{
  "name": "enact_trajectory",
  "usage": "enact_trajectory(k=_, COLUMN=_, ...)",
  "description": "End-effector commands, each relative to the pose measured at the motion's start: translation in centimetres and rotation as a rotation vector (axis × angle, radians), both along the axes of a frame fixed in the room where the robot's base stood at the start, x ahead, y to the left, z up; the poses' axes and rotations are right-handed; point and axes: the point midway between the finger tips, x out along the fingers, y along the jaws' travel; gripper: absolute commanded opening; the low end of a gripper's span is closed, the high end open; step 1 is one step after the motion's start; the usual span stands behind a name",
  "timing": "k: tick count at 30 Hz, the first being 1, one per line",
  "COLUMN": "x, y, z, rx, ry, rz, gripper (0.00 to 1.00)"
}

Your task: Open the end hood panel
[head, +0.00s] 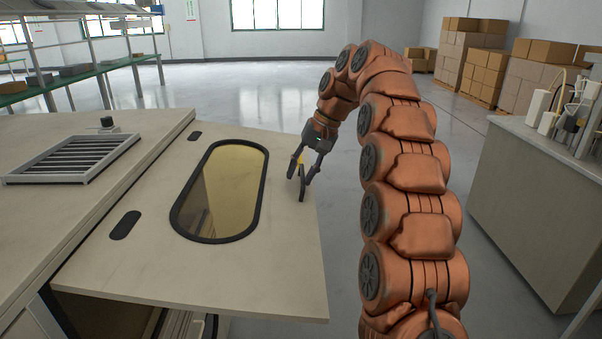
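The end hood panel (285,235) is a beige slab with a yellowish oval window (222,190) in a black frame. It extends right from the beige machine top (60,215), and a dark opening (110,315) shows under its near edge. A dark upright bar that looks like its handle (302,186) stands near its right edge. My gripper (301,177) is at this bar, with one finger on each side of it. Whether the fingers press on the bar is too small to tell.
A slatted grille (75,158) and a black knob (107,123) are on the machine top. A grey counter (530,205) with bottles stands at right. Stacked cartons (485,70) are behind it. Open grey floor (260,100) lies beyond the panel.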

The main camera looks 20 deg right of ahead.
Motion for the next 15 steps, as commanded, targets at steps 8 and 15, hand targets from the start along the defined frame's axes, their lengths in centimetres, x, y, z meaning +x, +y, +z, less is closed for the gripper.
enact_trajectory(k=8, x=0.0, y=-0.2, z=1.8, rx=0.000, ry=-0.001, rz=0.000, gripper=0.35)
enact_trajectory(k=15, x=-0.1, y=-0.3, z=2.3, rx=0.000, ry=0.000, rz=-0.001, gripper=0.35)
